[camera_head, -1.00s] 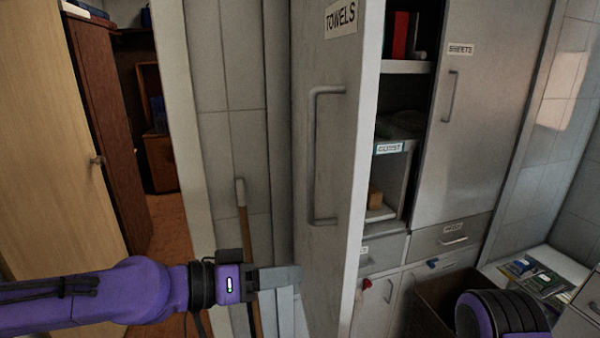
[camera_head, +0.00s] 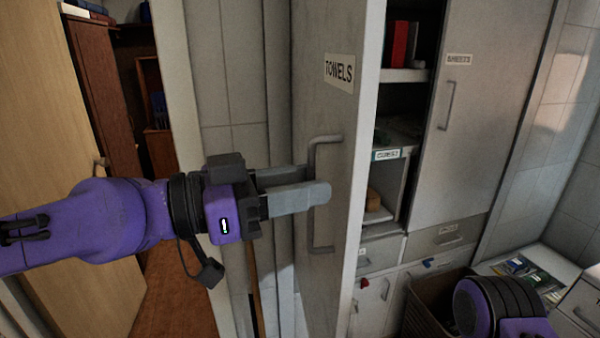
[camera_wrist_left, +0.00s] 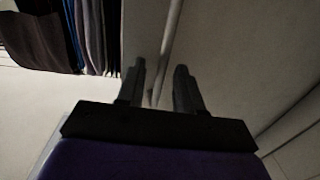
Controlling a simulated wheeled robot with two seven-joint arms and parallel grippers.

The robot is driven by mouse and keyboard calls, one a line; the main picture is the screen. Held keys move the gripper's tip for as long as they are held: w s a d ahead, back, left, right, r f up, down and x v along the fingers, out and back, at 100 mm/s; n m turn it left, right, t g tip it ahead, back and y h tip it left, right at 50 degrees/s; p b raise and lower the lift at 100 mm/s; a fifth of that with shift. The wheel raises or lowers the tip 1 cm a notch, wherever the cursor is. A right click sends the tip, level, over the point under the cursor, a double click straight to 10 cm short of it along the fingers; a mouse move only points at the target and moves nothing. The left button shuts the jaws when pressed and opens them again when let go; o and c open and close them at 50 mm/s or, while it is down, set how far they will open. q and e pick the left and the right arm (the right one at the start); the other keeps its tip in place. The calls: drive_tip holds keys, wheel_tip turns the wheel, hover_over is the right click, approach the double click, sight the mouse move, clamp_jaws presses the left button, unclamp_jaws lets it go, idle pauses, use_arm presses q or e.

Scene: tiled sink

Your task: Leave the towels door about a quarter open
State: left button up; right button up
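The grey towels door (camera_head: 339,115), labelled TOWELS, stands open, its edge toward me and shelves showing to its right. Its exact angle is hard to judge. Its bar handle (camera_head: 311,220) is on the face turned left. My left gripper (camera_head: 314,181) is at the upper part of this handle, fingers spread. In the left wrist view the handle (camera_wrist_left: 171,35) runs between the two open fingers (camera_wrist_left: 160,67), with no clear grip on it. The near finger hides part of the handle in the head view. My right gripper is not in view; only part of my right arm shows low at right.
The sheets door (camera_head: 485,130) is shut at right, with drawers below. A brown box (camera_head: 425,305) stands low before the cupboard. Shelves hold a red item (camera_head: 400,42). A wooden door (camera_head: 50,150) and a brown cabinet are at left.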

use_arm(q)
clamp_jaws()
idle(1.4)
